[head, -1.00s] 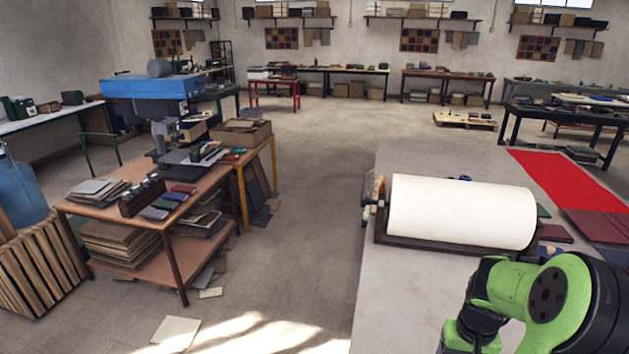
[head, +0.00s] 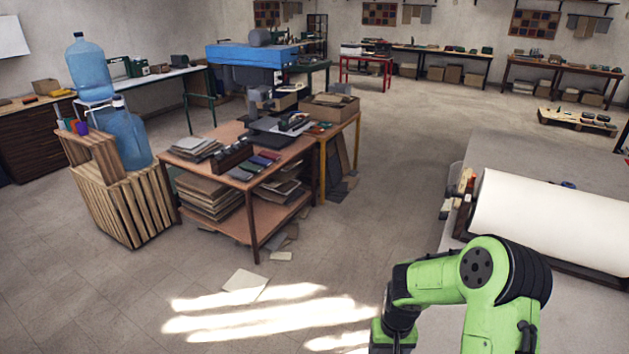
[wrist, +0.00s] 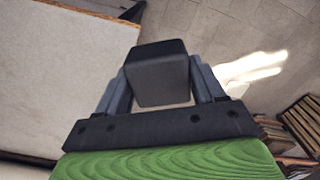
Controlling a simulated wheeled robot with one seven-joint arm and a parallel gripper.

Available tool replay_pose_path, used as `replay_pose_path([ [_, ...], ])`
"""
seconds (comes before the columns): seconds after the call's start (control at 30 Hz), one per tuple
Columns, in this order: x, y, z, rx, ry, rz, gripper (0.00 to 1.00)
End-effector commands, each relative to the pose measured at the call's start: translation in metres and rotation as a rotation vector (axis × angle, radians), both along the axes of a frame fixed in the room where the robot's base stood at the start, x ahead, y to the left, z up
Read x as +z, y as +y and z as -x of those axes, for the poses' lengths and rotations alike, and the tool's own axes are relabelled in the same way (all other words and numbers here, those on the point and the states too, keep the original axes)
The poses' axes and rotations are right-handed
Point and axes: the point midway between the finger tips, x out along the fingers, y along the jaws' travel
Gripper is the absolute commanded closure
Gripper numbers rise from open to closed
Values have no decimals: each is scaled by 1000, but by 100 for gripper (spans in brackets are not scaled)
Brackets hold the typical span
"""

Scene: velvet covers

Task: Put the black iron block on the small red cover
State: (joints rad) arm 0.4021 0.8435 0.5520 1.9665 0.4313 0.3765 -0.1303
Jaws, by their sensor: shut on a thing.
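My gripper (wrist: 160,78) is shut on the black iron block (wrist: 161,72) in the wrist view. The block is a dark, smooth-sided box between the two grey fingers, held above the floor. The head view shows my green and black arm at the lower right, but neither gripper nor block. A small red cover (head: 269,154) lies on the brown table (head: 222,137) left of centre in the head view. It is at the far end of a row of small dark covers. The gripper is well away from it.
Several dark small covers (head: 240,174) lie beside the red one, near a dark rack (head: 232,155). A grey table with a white roll (head: 560,222) stands at the right. Water bottles (head: 125,135) and a wooden crate (head: 118,205) stand left. The floor between is mostly clear.

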Motion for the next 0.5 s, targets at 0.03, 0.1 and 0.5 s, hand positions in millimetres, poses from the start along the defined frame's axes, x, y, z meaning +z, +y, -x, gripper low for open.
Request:
replay_pose_path([
  [0.03,-3,9,-1,16,-1,0,100],
  [0.1,-7,19,-2,32,-1,1,100],
  [0.5,-43,30,-3,51,-2,3,100],
])
